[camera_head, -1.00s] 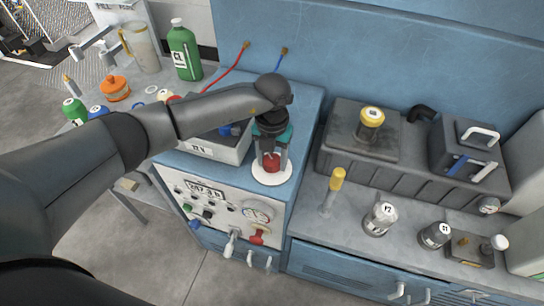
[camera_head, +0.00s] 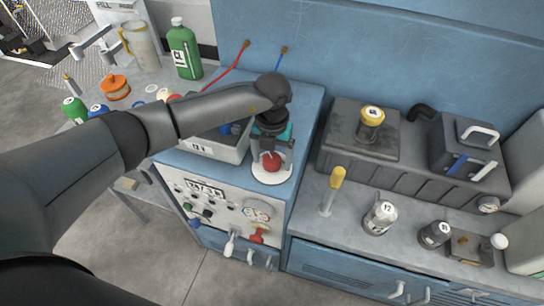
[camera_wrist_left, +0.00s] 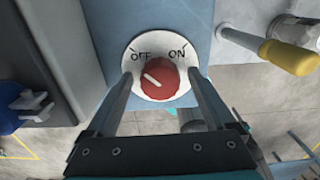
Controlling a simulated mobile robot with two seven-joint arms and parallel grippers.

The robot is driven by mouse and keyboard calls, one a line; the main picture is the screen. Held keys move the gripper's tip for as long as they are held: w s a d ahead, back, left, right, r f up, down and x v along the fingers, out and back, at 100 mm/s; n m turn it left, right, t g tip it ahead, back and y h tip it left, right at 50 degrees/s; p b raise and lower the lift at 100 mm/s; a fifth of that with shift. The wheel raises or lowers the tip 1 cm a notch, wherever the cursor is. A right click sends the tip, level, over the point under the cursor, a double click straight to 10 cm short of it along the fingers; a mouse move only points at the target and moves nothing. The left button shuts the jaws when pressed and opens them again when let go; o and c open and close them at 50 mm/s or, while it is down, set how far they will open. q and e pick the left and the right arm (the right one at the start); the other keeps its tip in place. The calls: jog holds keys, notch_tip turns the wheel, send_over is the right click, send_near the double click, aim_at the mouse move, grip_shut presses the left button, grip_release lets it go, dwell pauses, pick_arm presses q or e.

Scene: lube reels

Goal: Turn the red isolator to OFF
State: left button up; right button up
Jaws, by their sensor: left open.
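The red isolator knob (camera_head: 271,161) sits on a white round plate (camera_head: 272,176) on top of the blue cabinet. In the left wrist view the knob (camera_wrist_left: 166,86) shows a white line pointing up and left, on the side of the OFF mark. OFF is printed at the plate's upper left and ON at its upper right. My left gripper (camera_head: 271,150) comes down over the knob from above. In the left wrist view its fingers (camera_wrist_left: 160,74) are open, one on each side of the knob, with gaps visible. My right gripper is not in view.
A grey box (camera_head: 217,147) stands left of the knob. A yellow-handled tool (camera_head: 334,187) stands to the right. Dials and levers cover the cabinet's white front panel (camera_head: 215,212). A dark tank (camera_head: 355,141) and small jars are further right; a green bottle (camera_head: 184,50) stands behind left.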

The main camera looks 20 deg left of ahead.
aim_at(272, 158)
pick_arm(q)
notch_tip(272, 158, up, 15)
jog(key=shift+r+p, duration=0.15)
jog(key=shift+p, duration=0.15)
dwell(0.5)
